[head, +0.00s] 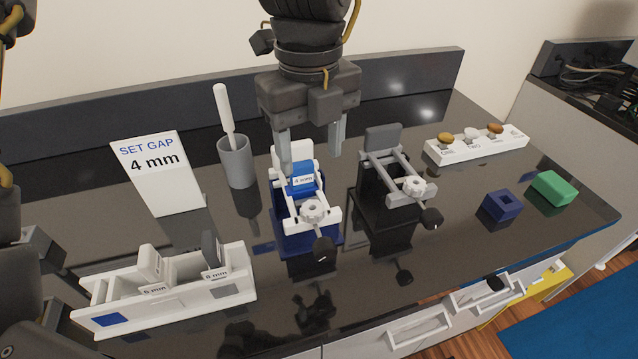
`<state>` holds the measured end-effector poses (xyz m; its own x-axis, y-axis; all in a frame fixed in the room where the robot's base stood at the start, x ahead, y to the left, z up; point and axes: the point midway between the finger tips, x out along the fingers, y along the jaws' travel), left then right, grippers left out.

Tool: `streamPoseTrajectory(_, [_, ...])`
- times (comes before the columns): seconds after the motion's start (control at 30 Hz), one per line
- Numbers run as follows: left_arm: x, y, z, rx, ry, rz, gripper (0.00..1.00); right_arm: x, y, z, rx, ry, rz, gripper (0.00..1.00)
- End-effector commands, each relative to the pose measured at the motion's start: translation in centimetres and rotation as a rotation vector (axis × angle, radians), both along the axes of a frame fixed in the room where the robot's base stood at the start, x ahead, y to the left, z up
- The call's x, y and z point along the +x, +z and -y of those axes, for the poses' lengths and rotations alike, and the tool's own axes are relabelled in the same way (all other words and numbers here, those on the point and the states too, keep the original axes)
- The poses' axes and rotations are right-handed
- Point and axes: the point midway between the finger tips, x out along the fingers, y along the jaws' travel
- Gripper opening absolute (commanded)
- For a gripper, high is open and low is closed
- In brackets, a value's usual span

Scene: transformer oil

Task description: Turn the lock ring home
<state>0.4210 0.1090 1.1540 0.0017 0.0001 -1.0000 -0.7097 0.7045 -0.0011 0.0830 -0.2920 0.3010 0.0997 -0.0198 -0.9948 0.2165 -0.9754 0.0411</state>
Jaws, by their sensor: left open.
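A vise-like fixture (329,219) with a white frame and blue base stands mid-table. It holds a blue block (302,181) whose label appears to read 4 mm. A white knobbed ring (314,210) sits at its front, with a black knob below. A similar dark fixture (381,142) to its right has its own light ring (414,187). I cannot tell which ring is the lock ring or how far either is turned. My left gripper (310,158) is open, fingers pointing down, over the back of the white fixture; contact is unclear. My right gripper is not identifiable.
A "SET GAP 4 mm" card (158,180) and a grey cup (237,163) holding a white-handled tool stand left. A white rack (230,292) holds 6 mm and 8 mm pieces at front left. A button strip (478,148), navy block (502,205) and green block (553,189) lie right.

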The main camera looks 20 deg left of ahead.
Motion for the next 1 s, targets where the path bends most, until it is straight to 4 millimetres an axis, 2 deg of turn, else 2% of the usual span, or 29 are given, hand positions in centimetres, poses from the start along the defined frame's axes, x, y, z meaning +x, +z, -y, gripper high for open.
streamPoseTrajectory(0.2, [0.6, -2.6, -0.1, 0.002, 0.0, -0.011, 0.57, -3.1, -0.1, 0.1, -0.002, 0.0, -0.042, 0.36])
streamPoseTrajectory(0.27, [0.7, -3.8, -0.1, 0.003, 0.0, -0.011, 0.57, -3.3, 0.0, 0.1, -0.003, 0.0, -0.044, 0.36])
streamPoseTrajectory(0.37, [0.7, -5.7, 0.0, 0.003, -0.001, -0.013, 0.57, -2.6, 0.1, 0.1, -0.002, 0.0, -0.035, 0.36])
streamPoseTrajectory(0.5, [0.7, -8.1, 0.0, 0.002, -0.001, -0.011, 0.57, 0.0, 0.3, 0.0, 0.001, 0.0, 0.001, 0.36])
streamPoseTrajectory(0.6, [0.7, -9.4, 0.0, 0.002, -0.001, -0.009, 0.57, 0.9, 0.5, -0.2, 0.004, 0.001, 0.014, 0.36])
streamPoseTrajectory(0.8, [0.7, -10.9, 0.0, 0.0, 0.001, -0.008, 0.57, -0.4, 0.5, -0.4, 0.005, -0.001, -0.003, 0.36])
streamPoseTrajectory(1.0, [0.7, -11.0, 0.0, -0.001, 0.0, -0.008, 0.57, -1.5, 0.4, -0.3, 0.004, -0.001, -0.021, 0.36])
